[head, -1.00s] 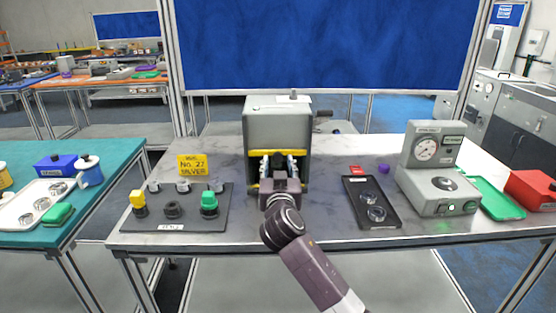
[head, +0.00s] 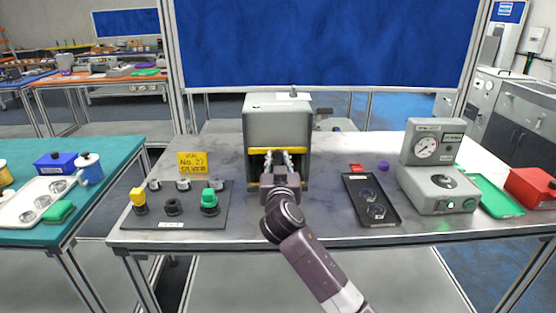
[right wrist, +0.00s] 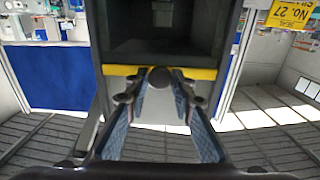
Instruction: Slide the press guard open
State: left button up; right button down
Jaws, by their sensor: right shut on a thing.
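The press (head: 277,118) is a grey box on the grey table, with a dark opening in its front. The guard's yellow bar (head: 255,150) runs across the front of the press, and it also shows in the right wrist view (right wrist: 205,74). My right gripper (head: 278,154) reaches in from the front. In the right wrist view its fingers (right wrist: 160,88) are shut on a dark round knob (right wrist: 158,76) at the middle of the yellow bar. A second yellow strip shows low on the press, partly hidden by my gripper. My left gripper is not in view.
Left of the press are a yellow sign (head: 192,162) and a dark board (head: 158,213) with coloured knobs. To the right are a black tray (head: 355,201), a grey gauge device (head: 424,177), a green tray (head: 499,207) and a red box (head: 530,187). The table front is clear.

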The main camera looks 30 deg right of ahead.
notch_tip(320, 180, up, 11)
jog(key=p, duration=0.6)
jog(key=shift+f+p, duration=0.2)
jog(key=shift+p, duration=0.1)
jog(key=c, duration=1.7)
grip_release()
jog(key=shift+f, duration=0.1)
jog(key=shift+o, duration=0.2)
jog(key=v, duration=1.2)
jog(key=shift+s+f, duration=0.1)
